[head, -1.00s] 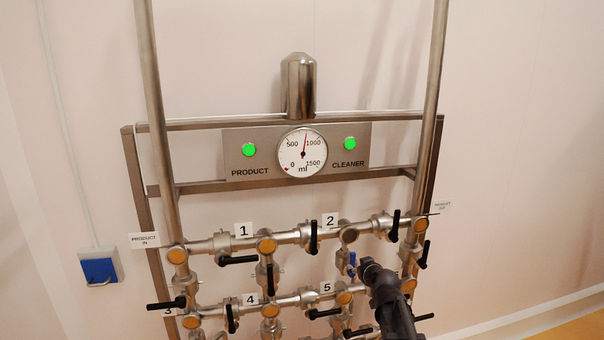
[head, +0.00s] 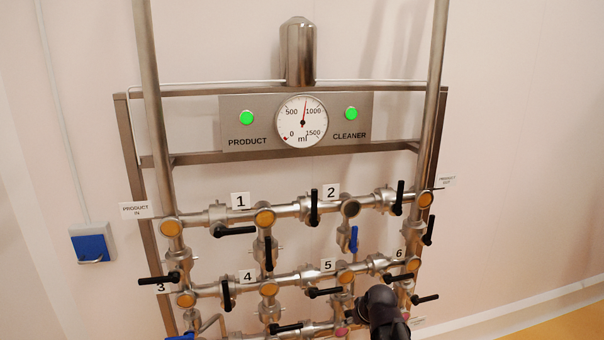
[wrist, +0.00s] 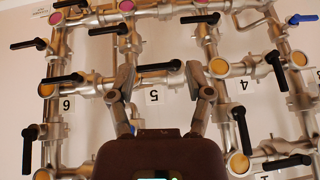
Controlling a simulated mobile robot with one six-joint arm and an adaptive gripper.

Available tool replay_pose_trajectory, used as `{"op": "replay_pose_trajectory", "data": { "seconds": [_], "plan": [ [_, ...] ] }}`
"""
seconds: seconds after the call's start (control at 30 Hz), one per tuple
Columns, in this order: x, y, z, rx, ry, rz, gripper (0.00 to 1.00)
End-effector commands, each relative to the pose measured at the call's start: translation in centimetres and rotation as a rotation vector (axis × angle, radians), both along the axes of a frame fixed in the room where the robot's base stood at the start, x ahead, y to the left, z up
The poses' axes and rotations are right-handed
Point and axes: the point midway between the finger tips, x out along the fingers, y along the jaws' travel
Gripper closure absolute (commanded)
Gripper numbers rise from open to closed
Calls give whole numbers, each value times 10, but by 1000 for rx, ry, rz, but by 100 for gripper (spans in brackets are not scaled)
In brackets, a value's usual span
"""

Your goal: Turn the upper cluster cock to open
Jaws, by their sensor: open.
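A cock with a blue handle (head: 354,239) hangs below the upper pipe, under and right of label 2; its handle points down. I take it for the upper cluster cock, though no label names it. My gripper shows in the wrist view (wrist: 160,75), open and empty, its two fingers spread. A black handle (wrist: 158,66) near label 5 appears between the fingertips, with no clear contact. In the head view my dark wrist is below the blue handle, and the fingers are hidden.
Pipes with several black handles crowd the rig. Another blue handle (head: 180,337) is at the lower left, also seen in the wrist view (wrist: 303,18). A blue wall box (head: 93,244) is at left.

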Motion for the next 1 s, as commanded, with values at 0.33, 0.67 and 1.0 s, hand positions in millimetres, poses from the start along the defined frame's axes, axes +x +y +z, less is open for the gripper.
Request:
{"op": "replay_pose_trajectory", "data": {
  "seconds": [0.33, 0.67, 1.0],
  "plan": [
    [-93, -12, -88, -91, 357, -136, 34],
    [-127, -20, -104, -143, 488, -212, 34],
    [-126, -19, -103, -143, 488, -212, 34]
  ]
}}
